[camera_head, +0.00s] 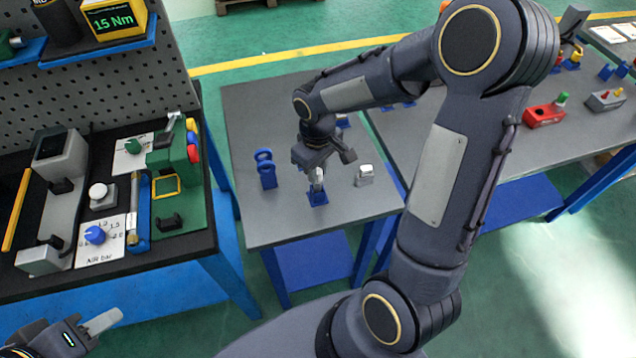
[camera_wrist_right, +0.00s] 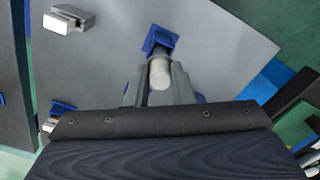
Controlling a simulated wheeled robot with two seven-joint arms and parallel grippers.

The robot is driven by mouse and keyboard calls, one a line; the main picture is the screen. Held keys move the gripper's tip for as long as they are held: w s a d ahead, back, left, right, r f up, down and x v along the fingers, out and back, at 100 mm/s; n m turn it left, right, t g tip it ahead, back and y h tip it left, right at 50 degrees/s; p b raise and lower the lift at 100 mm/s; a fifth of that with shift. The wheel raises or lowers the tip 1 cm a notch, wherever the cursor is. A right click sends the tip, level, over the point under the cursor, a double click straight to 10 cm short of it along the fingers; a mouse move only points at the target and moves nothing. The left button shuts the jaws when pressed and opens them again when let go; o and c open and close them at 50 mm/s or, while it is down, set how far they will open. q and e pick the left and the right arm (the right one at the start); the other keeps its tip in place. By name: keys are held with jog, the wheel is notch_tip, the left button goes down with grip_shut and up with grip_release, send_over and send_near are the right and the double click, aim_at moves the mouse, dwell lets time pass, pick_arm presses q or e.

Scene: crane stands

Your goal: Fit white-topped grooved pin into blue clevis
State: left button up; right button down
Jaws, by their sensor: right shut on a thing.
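My right gripper (camera_head: 317,181) is low over the grey table and shut on the white-topped pin, whose pale rounded top shows between the fingers in the right wrist view (camera_wrist_right: 160,74). A blue clevis (camera_head: 318,199) stands directly under the fingers; it also shows just beyond the pin in the right wrist view (camera_wrist_right: 159,40). The fingers hide the pin's lower part and its groove, so I cannot tell whether it is inside the clevis. My left gripper (camera_head: 102,322) is at the lower left, away from the table; its jaw gap is unclear.
The table's front is clear. A dark bench with a green fixture (camera_head: 180,205) stands at left, another table (camera_head: 480,130) at right.

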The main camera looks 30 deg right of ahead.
jog(key=shift+r+p, duration=2.25)
jog(key=shift+r, duration=0.9)
